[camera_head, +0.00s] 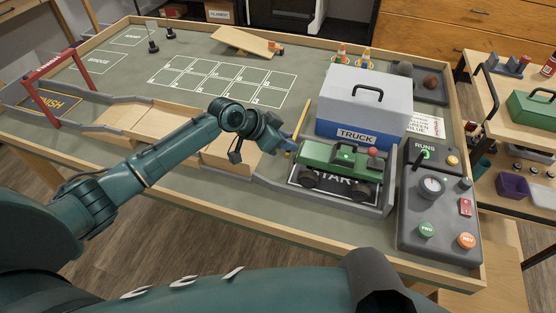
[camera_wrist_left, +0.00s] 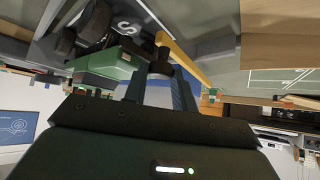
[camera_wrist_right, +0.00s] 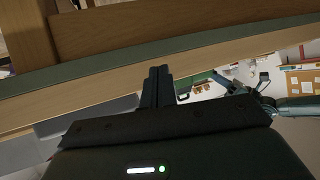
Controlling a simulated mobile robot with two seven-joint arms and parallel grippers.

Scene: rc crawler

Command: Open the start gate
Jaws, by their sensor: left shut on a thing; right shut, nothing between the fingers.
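The start gate's yellow bar (camera_head: 301,122) stands at the left end of the start bay and slants up and right in the head view. My left gripper (camera_head: 284,146) is at the bar's lower part, left of the green crawler (camera_head: 340,160). In the left wrist view the yellow bar (camera_wrist_left: 185,60) runs past the fingertips, and my left gripper (camera_wrist_left: 160,75) is shut on a part of the gate. The crawler (camera_wrist_left: 103,63) is beside it. My right gripper (camera_wrist_right: 159,76) is shut and empty near a wooden table edge; the head view does not show its fingers.
The white-and-blue TRUCK box (camera_head: 365,105) stands behind the crawler. A control panel (camera_head: 440,205) with a lever and buttons is at the right. Wooden ramps (camera_head: 140,117) and the red finish arch (camera_head: 50,75) lie left. The gridded mat behind is clear.

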